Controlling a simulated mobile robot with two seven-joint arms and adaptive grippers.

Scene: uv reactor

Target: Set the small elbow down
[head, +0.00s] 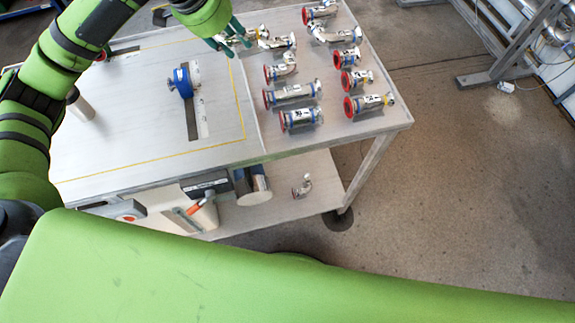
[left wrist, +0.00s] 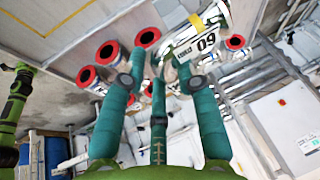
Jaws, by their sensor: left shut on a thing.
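My left gripper (head: 230,38) is over the back of the table in the head view. Its teal fingers are shut on a small shiny metal elbow, mostly hidden by them in that view. In the left wrist view the fingers (left wrist: 158,82) come up from below, and a metal fitting with a white number label (left wrist: 203,42) shows large by the right fingertip. I cannot tell whether the elbow touches the tabletop. My right gripper is not in view.
The table (head: 150,140) carries several pipe fittings with red ends, such as a straight one (head: 300,118), on its right side. A blue-collared part (head: 182,82) stands at a slot on the left. A loose elbow (head: 302,187) lies on the lower shelf.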

